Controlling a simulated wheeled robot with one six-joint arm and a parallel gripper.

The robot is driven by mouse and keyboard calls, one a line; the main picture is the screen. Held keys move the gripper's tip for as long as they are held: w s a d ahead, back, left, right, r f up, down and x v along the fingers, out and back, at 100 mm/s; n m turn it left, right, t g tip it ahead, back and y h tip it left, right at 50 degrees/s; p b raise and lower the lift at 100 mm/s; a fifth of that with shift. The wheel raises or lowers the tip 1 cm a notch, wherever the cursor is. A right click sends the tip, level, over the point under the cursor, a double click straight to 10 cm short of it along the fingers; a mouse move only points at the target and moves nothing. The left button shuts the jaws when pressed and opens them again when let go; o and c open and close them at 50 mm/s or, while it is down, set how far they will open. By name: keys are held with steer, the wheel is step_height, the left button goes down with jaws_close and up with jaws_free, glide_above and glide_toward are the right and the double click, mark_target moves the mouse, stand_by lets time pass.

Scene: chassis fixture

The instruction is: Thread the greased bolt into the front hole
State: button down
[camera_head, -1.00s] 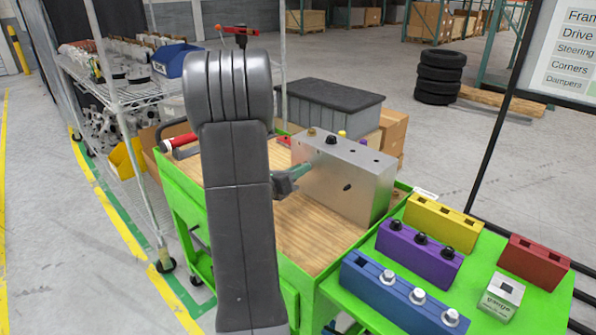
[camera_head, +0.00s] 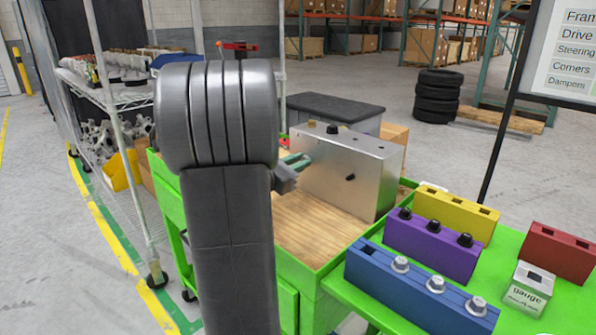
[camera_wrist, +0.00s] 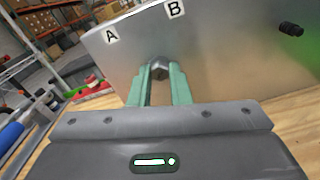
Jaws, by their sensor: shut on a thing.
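A silver metal block (camera_head: 345,180) stands on the wooden top of the green cart. In the wrist view its near face (camera_wrist: 220,60) carries the labels A (camera_wrist: 111,37) and B (camera_wrist: 174,9). My gripper (camera_head: 300,161) is at the left part of that face. In the wrist view its two green fingers (camera_wrist: 160,76) are closed on the grey head of a bolt (camera_wrist: 159,67), against the face below and between the labels. The bolt's shank and the hole are hidden. A dark bolt (camera_wrist: 291,29) sticks out of the face farther right.
Blue (camera_head: 415,290), purple (camera_head: 432,247), yellow (camera_head: 456,211) and red (camera_head: 562,250) racks stand on the green table at right, several holding bolts. The wooden top (camera_head: 312,238) in front of the block is clear.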

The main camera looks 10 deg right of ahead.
steer(key=shift+f+m+b, duration=0.3)
steer(key=shift+m+b, duration=0.3)
steer(key=shift+b, duration=0.65)
steer(key=shift+m+b, duration=0.8)
steer(key=shift+b, duration=0.45)
steer(key=m+b, duration=0.1)
steer(key=b, duration=0.1)
steer(key=m+b, duration=0.2)
steer(key=shift+r+b, duration=0.3)
steer(key=shift+b, duration=0.1)
steer(key=c, duration=1.3)
jaws_free()
